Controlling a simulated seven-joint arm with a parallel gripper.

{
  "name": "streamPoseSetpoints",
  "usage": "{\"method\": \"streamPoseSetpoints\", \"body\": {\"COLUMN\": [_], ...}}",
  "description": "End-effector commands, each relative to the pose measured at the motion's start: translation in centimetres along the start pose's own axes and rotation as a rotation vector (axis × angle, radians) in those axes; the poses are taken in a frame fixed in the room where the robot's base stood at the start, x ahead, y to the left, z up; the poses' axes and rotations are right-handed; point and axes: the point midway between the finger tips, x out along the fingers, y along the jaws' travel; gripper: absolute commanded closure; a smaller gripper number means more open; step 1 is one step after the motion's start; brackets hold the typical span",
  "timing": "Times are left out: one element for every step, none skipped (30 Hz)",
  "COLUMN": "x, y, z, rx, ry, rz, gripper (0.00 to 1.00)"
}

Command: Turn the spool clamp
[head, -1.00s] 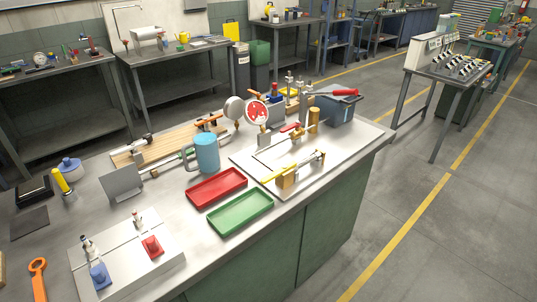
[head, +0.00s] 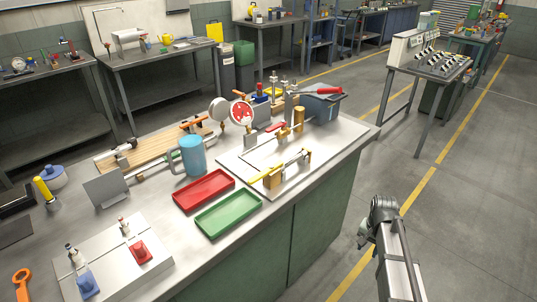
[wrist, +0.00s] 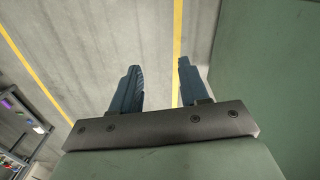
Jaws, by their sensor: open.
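In the head view, a white base plate (head: 232,158) on the workbench bears metal rods and brass fittings, with a yellow-handled part (head: 265,174) at its front. Behind it, an orange handle (head: 191,122) sits by a wooden board. I cannot tell for sure which of these parts is the spool clamp. In the wrist view my gripper (wrist: 158,66) is open, with two dark blue fingers apart and nothing between them. It hangs over bare floor, away from the parts. Part of my arm shows at the lower right of the head view, off the bench.
A blue mug (head: 193,155), a red tray (head: 204,190) and a green tray (head: 228,214) stand in front of the fittings. A round red-and-white gauge (head: 241,113) rises behind. The green bench side (wrist: 270,70) is close at the right in the wrist view. The floor aisle is clear.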

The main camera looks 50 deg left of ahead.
Motion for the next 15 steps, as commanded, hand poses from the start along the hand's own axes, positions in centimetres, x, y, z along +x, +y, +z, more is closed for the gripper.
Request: {"method": "streamPoseSetpoints", "body": {"x": [-1.9,-2.9,-4.3,-5.3,-6.4,-7.8,-8.9,-10.0,-11.5,-12.6,-13.7,-15.2,-16.3,-17.4,-18.9], "y": [-1.9,-2.8,-4.1,-5.0,-6.0,-7.2,-8.2,-9.1,-10.4,-11.3,-12.2,-13.4,-14.3,-15.3,-16.5], "z": [-0.8,-1.0,-1.3,-1.5,-1.7,-1.8,-1.9,-2.0,-2.1,-2.1,-2.0,-1.9,-1.8,-1.6,-1.4], "rx": [-0.009,-0.01,-0.014,-0.017,-0.019,-0.023,-0.025,-0.028,-0.031,-0.033,-0.036,-0.038,-0.04,-0.042,-0.043], "ry": [0.02,0.03,0.043,0.052,0.061,0.074,0.084,0.093,0.105,0.113,0.122,0.131,0.139,0.146,0.154], "rz": [-0.009,-0.014,-0.021,-0.025,-0.031,-0.038,-0.044,-0.05,-0.059,-0.065,-0.071,-0.079,-0.086,-0.092,-0.1], "gripper": [0.55,0.55,0.55,0.55,0.55,0.55,0.55,0.55,0.55,0.55,0.55,0.55,0.55,0.55,0.55]}}
